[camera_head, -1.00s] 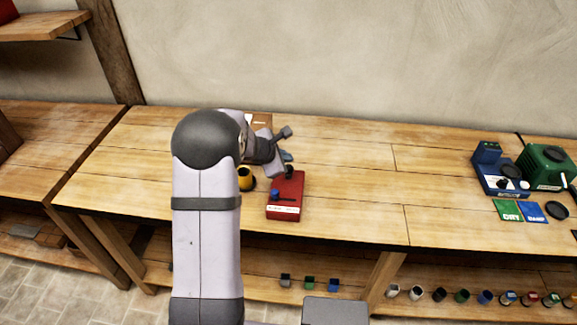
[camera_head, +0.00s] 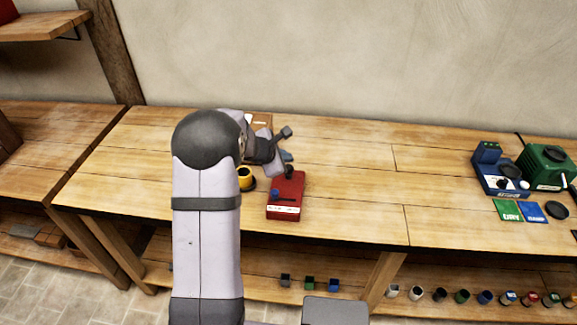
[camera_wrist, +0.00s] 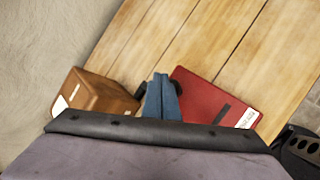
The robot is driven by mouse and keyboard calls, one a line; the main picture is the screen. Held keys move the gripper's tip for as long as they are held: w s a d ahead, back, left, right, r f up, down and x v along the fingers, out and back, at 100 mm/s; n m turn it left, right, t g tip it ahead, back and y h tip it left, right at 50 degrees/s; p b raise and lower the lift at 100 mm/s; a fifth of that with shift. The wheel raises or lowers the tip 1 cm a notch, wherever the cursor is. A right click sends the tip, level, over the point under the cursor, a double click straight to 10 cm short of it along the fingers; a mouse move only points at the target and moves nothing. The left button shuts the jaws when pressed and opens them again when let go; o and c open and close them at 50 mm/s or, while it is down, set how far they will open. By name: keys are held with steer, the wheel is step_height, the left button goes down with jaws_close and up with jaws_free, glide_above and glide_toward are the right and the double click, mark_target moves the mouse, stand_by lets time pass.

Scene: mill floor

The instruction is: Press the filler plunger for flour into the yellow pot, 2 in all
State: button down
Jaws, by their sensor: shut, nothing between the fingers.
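The yellow pot (camera_head: 245,174), with a dark opening, stands on the bench just right of my arm, left of a red device. The red device (camera_head: 289,187) has a blue knob, a dark slot, a black knob at its back and a white label in front. It also shows in the wrist view (camera_wrist: 215,100). A brown box (camera_head: 263,120) with a white label stands behind my arm; the wrist view shows it left of the fingers (camera_wrist: 100,92). My gripper (camera_head: 287,156) is shut and empty, above the back of the red device. Black parts show behind its blue fingers (camera_wrist: 162,95). I cannot make out the flour plunger.
A blue device (camera_head: 497,180), a green machine (camera_head: 550,167) and green and blue cards (camera_head: 508,210) stand or lie at the bench's right. Several small cups line the lower shelf. The bench's middle is clear (camera_head: 400,185). A wall stands behind.

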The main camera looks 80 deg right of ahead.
steer(key=shift+f+b, duration=0.2)
steer(key=shift+b, duration=0.1)
steer(key=shift+f+b, duration=0.25)
steer(key=shift+b, duration=0.05)
steer(key=shift+a+f+b, duration=0.1)
steer(key=shift+f+b, duration=0.9)
stand_by(1.6)
steer(key=shift+r+p, duration=1.15)
steer(key=shift+r, duration=0.25)
steer(key=shift+r+p, duration=2.1)
steer(key=shift+r, duration=0.45)
stand_by(0.5)
